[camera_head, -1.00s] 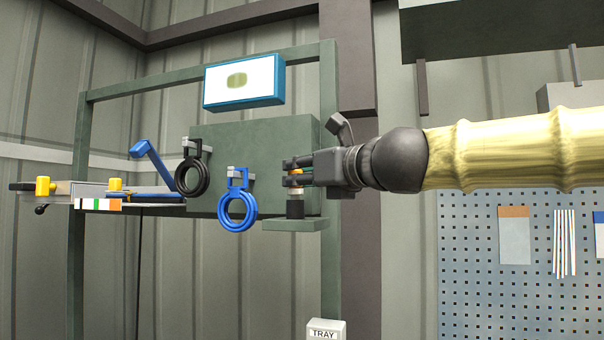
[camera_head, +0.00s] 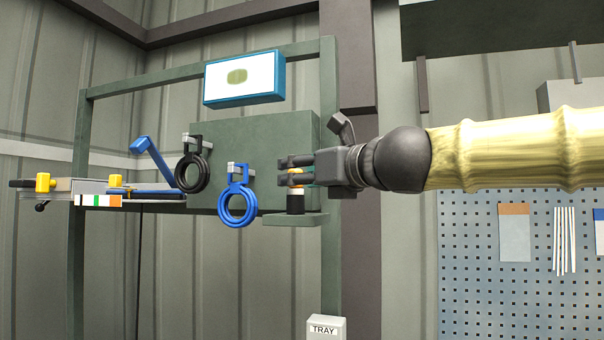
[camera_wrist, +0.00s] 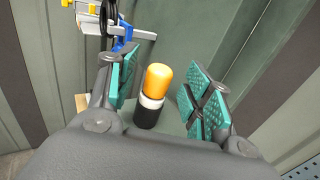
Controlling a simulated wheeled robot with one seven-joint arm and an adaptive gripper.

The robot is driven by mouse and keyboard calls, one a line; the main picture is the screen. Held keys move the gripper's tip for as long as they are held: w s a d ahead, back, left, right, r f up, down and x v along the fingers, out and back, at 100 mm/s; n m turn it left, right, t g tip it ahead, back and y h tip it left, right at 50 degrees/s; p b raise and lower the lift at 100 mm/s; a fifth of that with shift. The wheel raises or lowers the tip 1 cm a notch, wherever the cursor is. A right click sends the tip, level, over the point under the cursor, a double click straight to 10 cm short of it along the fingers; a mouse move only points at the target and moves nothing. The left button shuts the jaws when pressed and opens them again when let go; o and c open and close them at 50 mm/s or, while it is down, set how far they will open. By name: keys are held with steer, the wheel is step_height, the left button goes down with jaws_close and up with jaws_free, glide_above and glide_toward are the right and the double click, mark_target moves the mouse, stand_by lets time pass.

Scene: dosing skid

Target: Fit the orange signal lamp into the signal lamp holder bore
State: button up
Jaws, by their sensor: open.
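The orange signal lamp (camera_wrist: 158,78) stands between the spread fingers of my gripper (camera_wrist: 165,92) in the wrist view, with a gap visible on each side. A white band (camera_wrist: 151,102) sits under the orange cap, above a black cylindrical part (camera_wrist: 146,118). In the head view the black cylinder (camera_head: 295,203) stands upright on a small green shelf (camera_head: 292,221). My gripper (camera_head: 300,170) is level there, reaching in from the right around the lamp's top. The bore is hidden, and I cannot tell where lamp and holder join.
A blue ring (camera_head: 237,222) and a black ring (camera_head: 180,173) hang on hooks left of the lamp. A green panel (camera_head: 262,140) stands close behind. A white-faced box (camera_head: 240,82) is above. A tray sign (camera_head: 324,329) is below.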

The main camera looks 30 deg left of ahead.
steer(key=v, duration=1.1)
steer(key=shift+s+d, duration=0.15)
steer(key=shift+d, duration=0.25)
